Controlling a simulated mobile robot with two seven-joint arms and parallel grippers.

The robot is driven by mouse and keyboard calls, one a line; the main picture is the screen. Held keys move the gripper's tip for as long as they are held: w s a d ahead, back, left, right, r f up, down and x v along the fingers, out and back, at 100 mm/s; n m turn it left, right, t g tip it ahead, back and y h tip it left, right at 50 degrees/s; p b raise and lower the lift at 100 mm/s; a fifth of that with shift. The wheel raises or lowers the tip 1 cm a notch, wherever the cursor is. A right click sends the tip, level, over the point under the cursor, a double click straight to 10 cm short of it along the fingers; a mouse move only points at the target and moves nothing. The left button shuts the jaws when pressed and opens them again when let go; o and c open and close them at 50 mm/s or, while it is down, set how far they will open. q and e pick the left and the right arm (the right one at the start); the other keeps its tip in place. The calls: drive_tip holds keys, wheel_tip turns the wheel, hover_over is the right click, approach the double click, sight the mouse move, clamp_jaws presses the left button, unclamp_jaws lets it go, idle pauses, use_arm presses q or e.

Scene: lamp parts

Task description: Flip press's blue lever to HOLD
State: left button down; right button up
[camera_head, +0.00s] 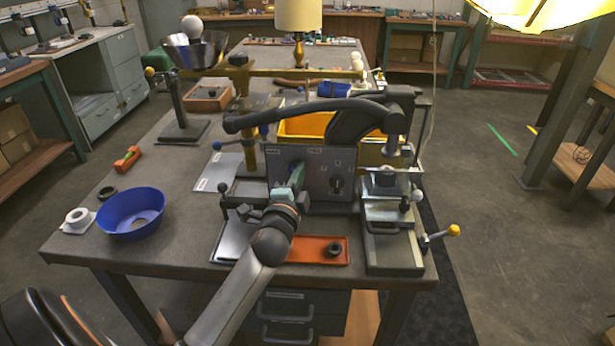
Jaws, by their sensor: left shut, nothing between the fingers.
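The press (313,183) stands on the near part of the bench, with a grey front panel and a long black curved handle (290,111). A blue-knobbed lever (217,145) sticks out to the left behind the panel. Another small blue knob (264,131) shows by the brass post. My left gripper (289,197) is at the left part of the front panel, shut and empty, by a teal-green piece (297,176). I cannot tell whether they touch. The panel's small labels are too small to read. My right gripper is not in view.
A blue bowl (131,229), a white ring (77,218) and an orange block (127,159) lie on the left of the bench. An orange tray (312,259) lies below the panel. A yellow-knobbed lever (452,231) sticks out at right. A yellow bin (305,125) stands behind.

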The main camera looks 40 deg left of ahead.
use_arm(q)
drive_tip(key=shift+s+a+n+t+y+b, duration=0.15)
drive_tip(key=shift+s+a+n, duration=0.15)
drive_tip(key=shift+n, duration=0.5)
drive_tip(key=shift+s+a+n+t+y+b, duration=0.15)
drive_tip(key=shift+a+n, duration=0.3)
drive_tip(key=shift+n, duration=0.35)
drive_tip(key=shift+s+a+n+y+b, duration=0.1)
drive_tip(key=shift+s+a+n, duration=0.2)
drive_tip(key=shift+n, duration=0.5)
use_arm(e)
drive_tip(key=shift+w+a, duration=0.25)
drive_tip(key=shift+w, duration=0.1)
use_arm(q)
drive_tip(key=shift+a, duration=0.15)
drive_tip(key=shift+s+f, duration=0.1)
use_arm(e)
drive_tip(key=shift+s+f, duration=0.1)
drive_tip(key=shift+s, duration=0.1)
